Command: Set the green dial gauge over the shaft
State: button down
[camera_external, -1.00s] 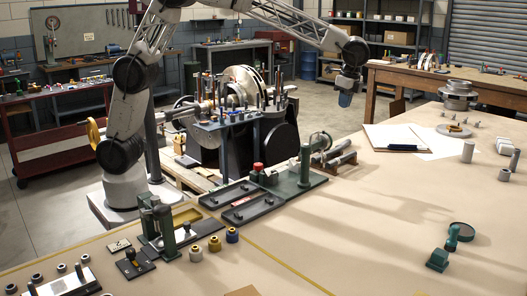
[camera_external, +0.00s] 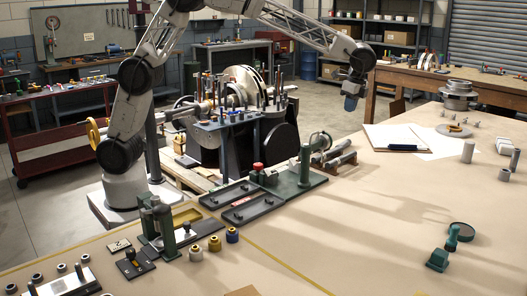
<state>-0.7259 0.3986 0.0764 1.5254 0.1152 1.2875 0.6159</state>
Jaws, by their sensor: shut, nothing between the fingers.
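A green piece with a round disc (camera_external: 461,231), a short stem and a block-shaped foot (camera_external: 438,260) lies on the bench at the lower right; it looks like the green dial gauge. A green upright post (camera_external: 304,166) stands on a dark green base plate near the bench's middle. I cannot tell for certain which part is the shaft. My gripper (camera_external: 351,103) hangs in the air over the far part of the bench, well away from the green gauge and above the post's level. It is shut and empty, though its fingers are small here.
Dark shallow trays (camera_external: 252,208) lie beside the green base plate. Small cylinders (camera_external: 232,235) stand at the front left. Papers (camera_external: 395,137) and a metal flanged part (camera_external: 457,95) are at the back right. The bench's right middle is mostly clear.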

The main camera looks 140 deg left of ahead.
jog(key=s+f, duration=0.5)
jog(key=f, duration=0.6)
jog(key=shift+s+d, duration=0.15)
jog(key=shift+s+n, duration=0.6)
jog(key=shift+s, duration=0.05)
dwell(0.4)
jog(key=s+d+n+t+h, duration=0.1)
jog(key=s+d+n, duration=0.3)
jog(key=s+n, duration=0.3)
jog(key=s+d+n, duration=0.5)
jog(key=s+n, duration=0.3)
jog(key=shift+t+h, duration=0.4)
